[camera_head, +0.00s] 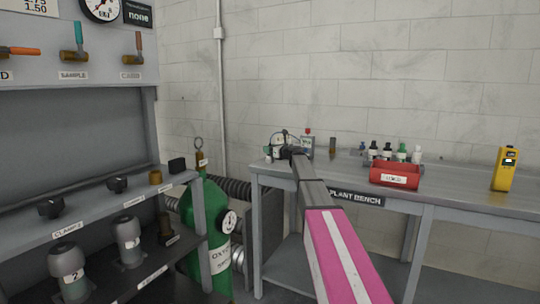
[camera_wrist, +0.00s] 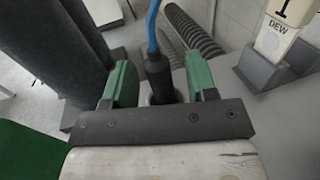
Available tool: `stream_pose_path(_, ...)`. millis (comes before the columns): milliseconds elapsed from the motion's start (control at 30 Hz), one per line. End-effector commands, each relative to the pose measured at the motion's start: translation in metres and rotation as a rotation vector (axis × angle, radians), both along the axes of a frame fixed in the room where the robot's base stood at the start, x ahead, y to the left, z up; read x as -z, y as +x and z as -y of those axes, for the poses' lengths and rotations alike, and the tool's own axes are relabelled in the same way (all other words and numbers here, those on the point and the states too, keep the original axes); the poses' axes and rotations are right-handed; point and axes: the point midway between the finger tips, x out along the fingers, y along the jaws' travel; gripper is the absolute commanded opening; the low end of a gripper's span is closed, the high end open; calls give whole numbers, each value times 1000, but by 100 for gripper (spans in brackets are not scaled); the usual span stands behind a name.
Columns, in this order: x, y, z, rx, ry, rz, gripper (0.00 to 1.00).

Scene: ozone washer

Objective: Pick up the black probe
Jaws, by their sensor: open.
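The black probe (camera_wrist: 156,72) stands roughly upright in the wrist view, with a blue cable (camera_wrist: 152,25) rising from its top. My gripper (camera_wrist: 160,78) is open, with one green finger on each side of the probe. Gaps show between the probe and both fingers. The probe's lower end is hidden behind the dark gripper bar. In the head view my arm reaches to the left end of the plant bench (camera_head: 466,182); the probe cannot be made out there.
A white unit marked DEW (camera_wrist: 275,42) stands in a grey holder right of my gripper. Ribbed black hoses (camera_wrist: 195,38) lie beyond. On the bench are a red bin (camera_head: 394,181), several small bottles and a yellow meter (camera_head: 505,168). A green cylinder (camera_head: 207,215) stands left of it.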

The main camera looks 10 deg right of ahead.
Motion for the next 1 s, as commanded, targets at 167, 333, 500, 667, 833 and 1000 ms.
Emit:
stream_pose_path(167, 0, 17, -13, -1, 0, 0, 52)
stream_pose_path(333, 0, 17, -13, 0, 0, 0, 52)
stream_pose_path(500, 0, 17, -13, 0, 0, 0, 13)
stream_pose_path(667, 0, 17, -13, 0, 0, 0, 0)
stream_pose_path(833, 0, 17, -13, 0, 0, 0, 0)
stream_pose_path(1000, -6, 17, -13, 0, 1, 1, 0)
